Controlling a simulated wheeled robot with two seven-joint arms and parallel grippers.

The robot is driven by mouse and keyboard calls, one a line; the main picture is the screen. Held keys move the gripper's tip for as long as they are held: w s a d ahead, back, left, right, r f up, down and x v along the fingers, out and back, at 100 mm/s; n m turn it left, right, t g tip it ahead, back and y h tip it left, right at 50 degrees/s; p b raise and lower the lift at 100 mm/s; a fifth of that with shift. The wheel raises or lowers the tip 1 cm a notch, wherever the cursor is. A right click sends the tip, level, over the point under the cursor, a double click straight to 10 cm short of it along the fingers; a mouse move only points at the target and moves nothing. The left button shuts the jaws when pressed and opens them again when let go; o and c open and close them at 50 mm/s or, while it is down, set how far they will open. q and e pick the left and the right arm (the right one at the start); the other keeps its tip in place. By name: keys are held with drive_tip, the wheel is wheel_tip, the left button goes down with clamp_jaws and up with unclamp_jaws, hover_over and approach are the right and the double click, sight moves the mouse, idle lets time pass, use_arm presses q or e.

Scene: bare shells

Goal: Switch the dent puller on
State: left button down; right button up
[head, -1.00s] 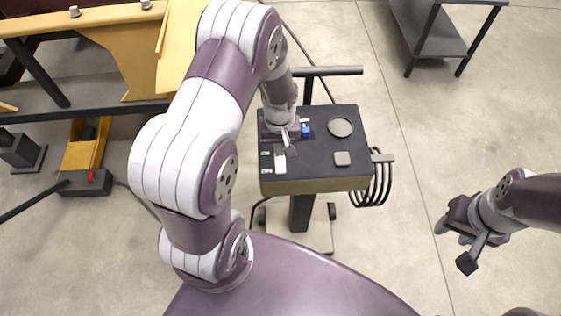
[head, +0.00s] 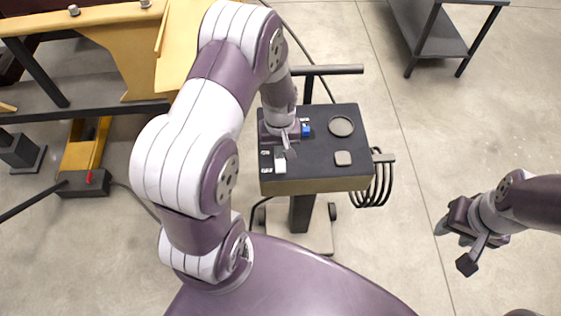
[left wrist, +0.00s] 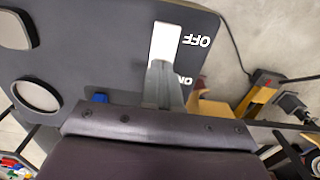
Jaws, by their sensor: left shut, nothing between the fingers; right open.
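The dent puller (head: 320,176) is a cart with a black top panel and a tan front edge. A white switch (head: 280,166) sits at the panel's near left, beside ON and OFF labels. In the left wrist view the white switch (left wrist: 164,43) shows beside OFF, and the finger covers its ON end. I cannot tell which way it is set. My left gripper (head: 286,147) is shut and empty, its tips pointing down at the ON end; contact is unclear. It also shows in the left wrist view (left wrist: 162,82). My right gripper (head: 455,245) is open and empty, over the floor at right.
The panel also bears a blue part (head: 306,131), a round disc (head: 341,126) and a square button (head: 343,158). A coiled cable (head: 378,182) hangs on the right side. A yellow frame (head: 120,50) stands at left, a dark shelf (head: 435,35) at back right.

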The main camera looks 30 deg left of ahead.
sight(276, 168)
use_arm(q)
drive_tip(key=shift+f, duration=0.2)
wheel_tip(276, 168, up, 7)
drive_tip(key=p, duration=0.6)
drive_tip(key=shift+r, duration=0.15)
idle(0.3)
drive_tip(key=s+d+r+m+t+b, duration=0.1)
drive_tip(key=s+d+r+m+b, duration=0.3)
drive_tip(key=s+r, duration=0.4)
drive_tip(key=d+r+m, duration=0.1)
drive_tip(key=m, duration=0.1)
drive_tip(key=shift+s+r+m, duration=0.2)
drive_tip(key=shift+s+m, duration=0.1)
drive_tip(key=shift+s, duration=0.1)
